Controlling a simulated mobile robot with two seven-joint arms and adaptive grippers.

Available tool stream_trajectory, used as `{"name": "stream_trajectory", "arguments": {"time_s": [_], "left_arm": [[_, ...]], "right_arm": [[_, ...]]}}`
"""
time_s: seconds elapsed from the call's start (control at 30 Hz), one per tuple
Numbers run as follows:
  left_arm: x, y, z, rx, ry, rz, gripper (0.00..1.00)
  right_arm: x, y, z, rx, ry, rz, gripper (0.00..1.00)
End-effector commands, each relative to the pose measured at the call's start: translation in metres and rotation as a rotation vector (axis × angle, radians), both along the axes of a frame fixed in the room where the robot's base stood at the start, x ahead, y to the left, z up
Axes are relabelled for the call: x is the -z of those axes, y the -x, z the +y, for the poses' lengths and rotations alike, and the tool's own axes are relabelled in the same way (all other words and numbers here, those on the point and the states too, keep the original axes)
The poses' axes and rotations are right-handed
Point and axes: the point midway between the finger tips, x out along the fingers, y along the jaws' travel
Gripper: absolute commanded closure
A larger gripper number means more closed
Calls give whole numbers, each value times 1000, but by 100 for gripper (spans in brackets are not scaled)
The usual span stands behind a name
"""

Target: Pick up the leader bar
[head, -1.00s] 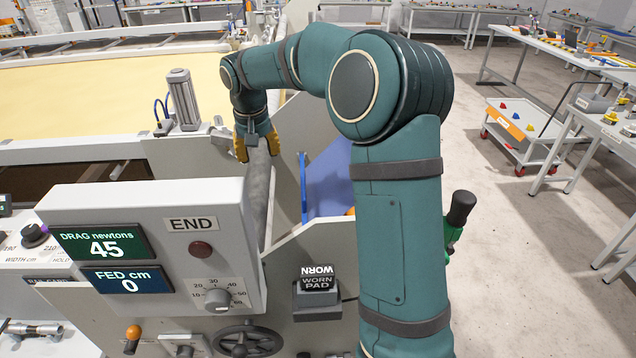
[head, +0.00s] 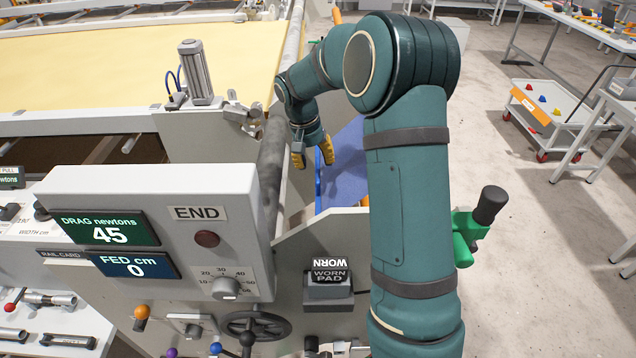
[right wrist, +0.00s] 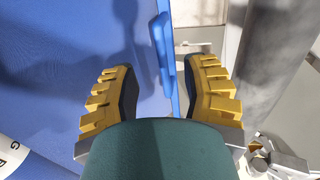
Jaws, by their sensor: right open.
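The leader bar appears to be the thin blue bar (head: 319,188) along the left edge of the blue fabric, beside the grey roller. In the right wrist view the bar (right wrist: 163,58) runs between my finger pads, with a raised part along it. My right gripper (head: 313,157) has yellow fingers, spread open over the bar's far part. In the right wrist view the gripper (right wrist: 163,88) is open, one finger on each side of the bar. I cannot tell whether either finger touches it. My left gripper is not in view.
Blue fabric (head: 346,165) lies right of the bar, and a grey roller (head: 271,160) left of it. The END control box (head: 205,232) and WORN PAD block (head: 329,285) stand in front. A white cart (head: 545,108) stands on the open floor at right.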

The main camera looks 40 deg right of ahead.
Motion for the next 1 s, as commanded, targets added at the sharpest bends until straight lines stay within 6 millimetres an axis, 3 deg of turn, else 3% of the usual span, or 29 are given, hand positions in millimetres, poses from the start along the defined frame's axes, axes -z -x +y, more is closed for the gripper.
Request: {"name": "stream_trajectory", "arguments": {"time_s": [0.4, 0.73, 0.77, 0.87, 0.9, 1.0], "left_arm": [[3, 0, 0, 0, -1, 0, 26], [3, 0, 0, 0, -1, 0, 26], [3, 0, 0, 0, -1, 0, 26], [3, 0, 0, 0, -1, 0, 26], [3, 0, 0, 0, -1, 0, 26], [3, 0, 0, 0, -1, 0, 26]], "right_arm": [[47, -2, -11, 0, 0, 2, 54], [52, -2, -12, 0, 0, 0, 54], [52, -2, -12, 0, 0, 0, 59], [52, -2, -12, 0, 0, 0, 94], [52, -2, -12, 0, 0, 0, 100], [52, -2, -12, 0, 0, 0, 100]]}}
